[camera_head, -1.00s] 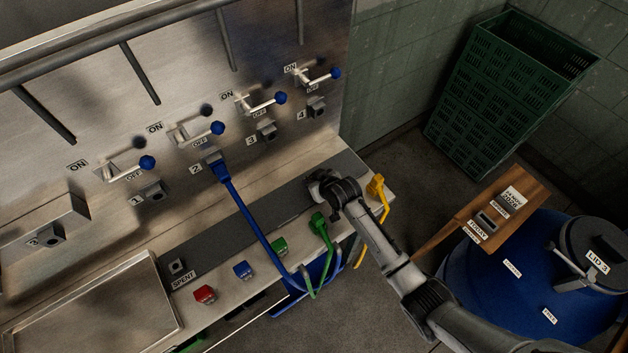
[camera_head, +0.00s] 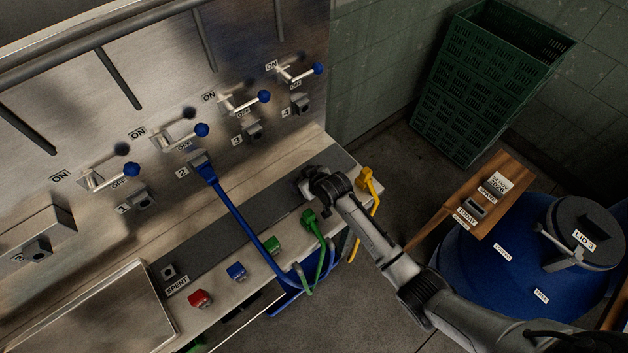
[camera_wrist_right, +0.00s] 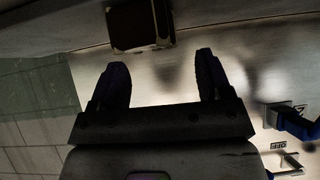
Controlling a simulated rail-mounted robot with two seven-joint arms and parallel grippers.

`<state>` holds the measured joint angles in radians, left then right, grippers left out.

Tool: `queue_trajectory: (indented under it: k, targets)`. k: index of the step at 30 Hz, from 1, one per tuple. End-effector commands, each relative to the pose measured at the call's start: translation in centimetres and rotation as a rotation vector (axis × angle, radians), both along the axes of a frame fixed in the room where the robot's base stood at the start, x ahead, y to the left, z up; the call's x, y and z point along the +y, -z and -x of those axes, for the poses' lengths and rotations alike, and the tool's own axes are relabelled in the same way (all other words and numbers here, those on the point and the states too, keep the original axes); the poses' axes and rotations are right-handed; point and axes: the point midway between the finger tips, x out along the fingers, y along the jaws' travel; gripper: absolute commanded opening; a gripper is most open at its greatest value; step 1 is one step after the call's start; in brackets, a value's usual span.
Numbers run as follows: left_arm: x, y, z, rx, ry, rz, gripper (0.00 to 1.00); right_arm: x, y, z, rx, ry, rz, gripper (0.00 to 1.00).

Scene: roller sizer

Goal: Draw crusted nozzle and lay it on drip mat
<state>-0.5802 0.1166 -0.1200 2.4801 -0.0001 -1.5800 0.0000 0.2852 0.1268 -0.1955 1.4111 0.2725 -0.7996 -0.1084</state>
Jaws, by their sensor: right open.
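My right gripper (camera_head: 312,186) is over the right end of the counter, seen from behind in the head view. In the right wrist view its two dark fingers (camera_wrist_right: 160,78) stand wide apart with nothing between them. A small dark block (camera_wrist_right: 140,25) with a pale edge lies beyond the fingertips; I cannot tell whether it is a nozzle. A dark grey strip (camera_head: 225,225) along the counter may be the drip mat. No crusted nozzle can be made out for certain. My left gripper is out of view.
Lever valves (camera_head: 201,130) and numbered sockets line the steel panel. A blue plug (camera_head: 203,168) with its hose sits at socket 2. Green (camera_head: 309,219) and yellow (camera_head: 368,180) plugs stand by the counter edge. A wooden board (camera_head: 490,180) rests over a blue drum (camera_head: 480,270).

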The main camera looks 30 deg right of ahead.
Motion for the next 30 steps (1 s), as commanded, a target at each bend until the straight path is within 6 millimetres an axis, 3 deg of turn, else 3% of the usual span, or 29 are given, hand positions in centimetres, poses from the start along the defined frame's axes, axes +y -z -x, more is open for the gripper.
queue_trajectory:
  k: [18,30]
  targets:
    - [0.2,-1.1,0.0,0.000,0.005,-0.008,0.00,-2.1,-6.6,7.6,0.000,0.000,0.001,0.71]
    - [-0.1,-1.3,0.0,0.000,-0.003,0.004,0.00,-2.7,-8.4,9.8,0.001,0.001,0.000,0.71]
